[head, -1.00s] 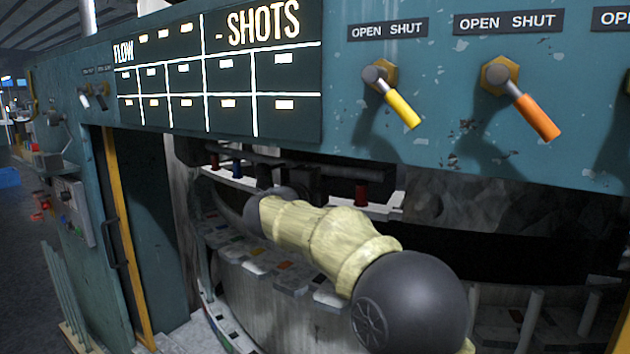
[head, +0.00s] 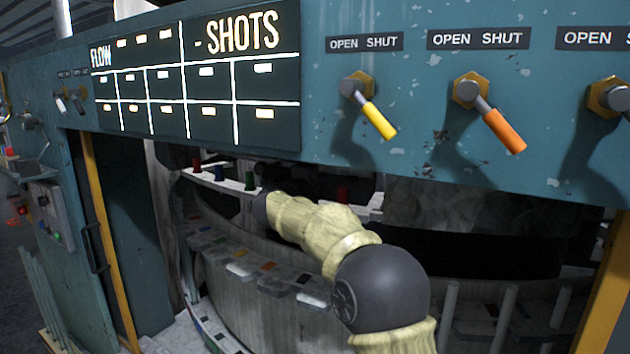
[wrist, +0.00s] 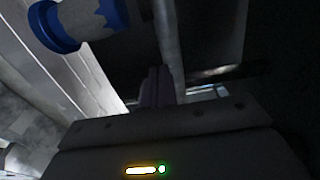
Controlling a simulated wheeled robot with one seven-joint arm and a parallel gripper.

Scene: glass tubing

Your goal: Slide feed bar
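In the head view a pale bar (head: 208,182) with red, blue and green pegs runs under the teal panel; I cannot tell for sure that it is the feed bar. My arm reaches in below the panel, and its far end is dark and partly hidden there, so my gripper does not show in that view. In the wrist view my gripper (wrist: 156,84) has its two dark fingers close together. A grey rod (wrist: 168,35) runs just beyond the fingertips; I cannot tell if they touch it. A cylinder with a blue collar (wrist: 80,25) is at upper left.
The teal panel (head: 320,125) overhangs my arm, with yellow (head: 379,120) and orange (head: 504,130) toggles. A curved rack (head: 245,270) with coloured tabs lies below my arm. Upright posts (head: 505,320) stand at lower right. A yellow-edged opening (head: 105,240) is at left.

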